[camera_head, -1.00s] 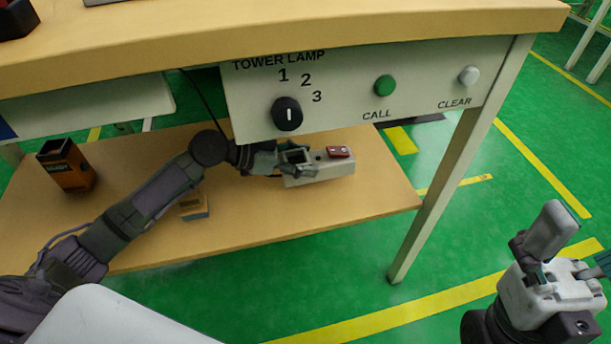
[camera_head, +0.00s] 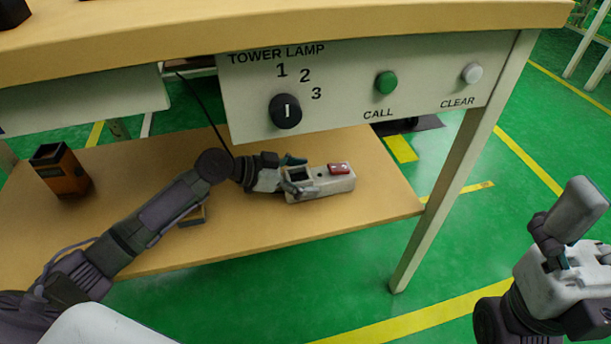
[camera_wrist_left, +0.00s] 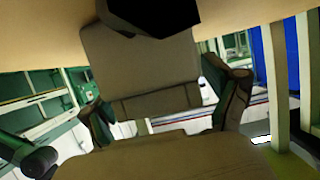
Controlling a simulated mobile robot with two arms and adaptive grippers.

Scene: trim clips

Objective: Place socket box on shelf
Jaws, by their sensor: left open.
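The socket box (camera_head: 337,184), a pale grey oblong with a dark socket opening and a red switch, sits on the wooden lower shelf (camera_head: 370,212) under the bench. My left gripper (camera_head: 297,175) is open at the box's left end, one finger on the far side and one on the near side. Any finger contact is too small to tell. In the left wrist view the box (camera_wrist_left: 140,65) fills the upper middle, with the open fingers on either side. My right gripper (camera_head: 565,220) is at the lower right, away from the shelf; its opening is unclear.
An orange and black open box (camera_head: 62,172) stands at the shelf's left. A small tan and blue block (camera_head: 194,216) lies partly behind my left forearm. The control panel (camera_head: 350,90) hangs above the gripper. A table leg (camera_head: 445,195) bounds the right.

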